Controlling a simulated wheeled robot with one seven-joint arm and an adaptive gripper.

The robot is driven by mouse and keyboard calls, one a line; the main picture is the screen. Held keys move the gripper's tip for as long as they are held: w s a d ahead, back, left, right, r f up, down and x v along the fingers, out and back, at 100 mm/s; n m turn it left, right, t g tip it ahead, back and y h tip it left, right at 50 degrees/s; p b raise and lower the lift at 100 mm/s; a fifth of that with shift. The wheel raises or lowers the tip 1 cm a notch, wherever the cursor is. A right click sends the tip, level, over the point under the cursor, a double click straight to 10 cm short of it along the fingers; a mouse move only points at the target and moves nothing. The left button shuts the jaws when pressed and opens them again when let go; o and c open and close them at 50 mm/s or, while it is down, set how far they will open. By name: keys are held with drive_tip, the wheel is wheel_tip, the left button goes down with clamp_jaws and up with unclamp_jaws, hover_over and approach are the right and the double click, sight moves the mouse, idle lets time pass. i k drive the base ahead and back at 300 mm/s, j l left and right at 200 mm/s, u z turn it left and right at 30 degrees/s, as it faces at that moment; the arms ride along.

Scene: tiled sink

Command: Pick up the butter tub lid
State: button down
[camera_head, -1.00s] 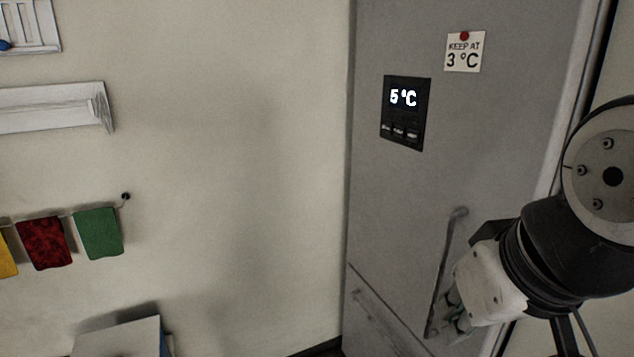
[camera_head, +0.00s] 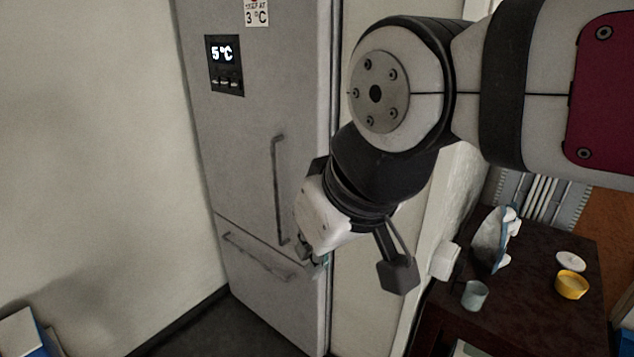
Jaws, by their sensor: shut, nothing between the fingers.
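A yellow tub (camera_head: 571,286) stands on the dark table at the right; it looks like the butter tub. A flat white round disc (camera_head: 571,261), which looks like its lid, lies just behind the tub on the table top, apart from it. My gripper (camera_head: 314,262) hangs in front of the fridge, far to the left of the table. It is shut and empty, and its fingers are small and partly hidden behind the wrist.
The dark table (camera_head: 540,325) also holds a grey-green cup (camera_head: 474,295) and a blue-and-white item (camera_head: 490,240) left of the tub. The grey fridge (camera_head: 255,170) with its handles stands behind my arm. Floor shows at its foot.

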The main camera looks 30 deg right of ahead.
sight(572, 262)
drive_tip(key=z, duration=0.45)
drive_tip(key=k+z, duration=0.1)
drive_tip(key=z, duration=0.35)
drive_tip(key=l+z, duration=0.1)
drive_tip(key=z, duration=0.85)
drive_tip(key=l+z, duration=0.15)
drive_tip(key=z, duration=0.3)
drive_tip(key=l+z, duration=0.1)
drive_tip(key=z, duration=0.35)
drive_tip(key=i+l+z, duration=0.1)
drive_tip(key=l+z, duration=0.3)
drive_tip(key=i+l+z, duration=0.2)
drive_tip(key=l+z, duration=0.15)
drive_tip(key=i+l+z, duration=0.2)
drive_tip(key=l+z, duration=0.2)
drive_tip(key=i+l+z, duration=0.45)
drive_tip(key=i, duration=0.2)
drive_tip(key=i+u, duration=0.7)
drive_tip(key=i+j+u, duration=0.1)
drive_tip(key=u, duration=0.4)
drive_tip(key=i+u, duration=0.3)
drive_tip(key=u, duration=0.15)
drive_tip(key=i+u, duration=0.2)
drive_tip(key=u, duration=0.3)
drive_tip(key=i+l+u, duration=0.2)
drive_tip(key=u, duration=0.3)
